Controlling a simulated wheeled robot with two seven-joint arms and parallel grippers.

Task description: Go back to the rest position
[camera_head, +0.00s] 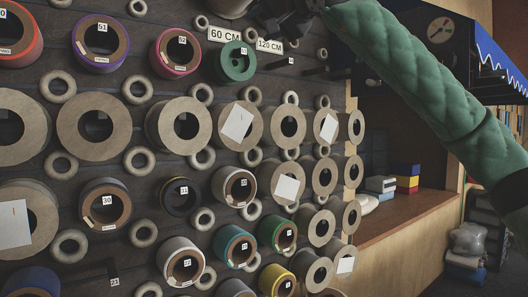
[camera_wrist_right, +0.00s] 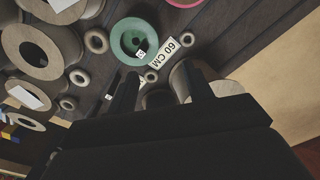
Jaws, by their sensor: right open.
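My right gripper (camera_head: 285,22) is at the top middle of the head view, at the end of my green padded arm that comes in from the right. In the right wrist view its two dark fingers (camera_wrist_right: 160,92) stand apart, and I see nothing gripped between them. The gripper is in front of the roll wall, close to the "60 CM" sign (camera_head: 225,34) and the "120 CM" sign (camera_head: 270,45). A green roll (camera_head: 227,66) hangs just below the signs; it also shows in the right wrist view (camera_wrist_right: 122,38). My left gripper is not in view.
The dark wall (camera_head: 150,82) holds several rows of canvas rolls and small beige rings. An empty peg (camera_head: 95,277) sticks out at the lower left. A wooden counter (camera_head: 400,222) with stacked coloured boxes (camera_head: 407,180) stands at the right, with wrapped bundles (camera_head: 467,240) below.

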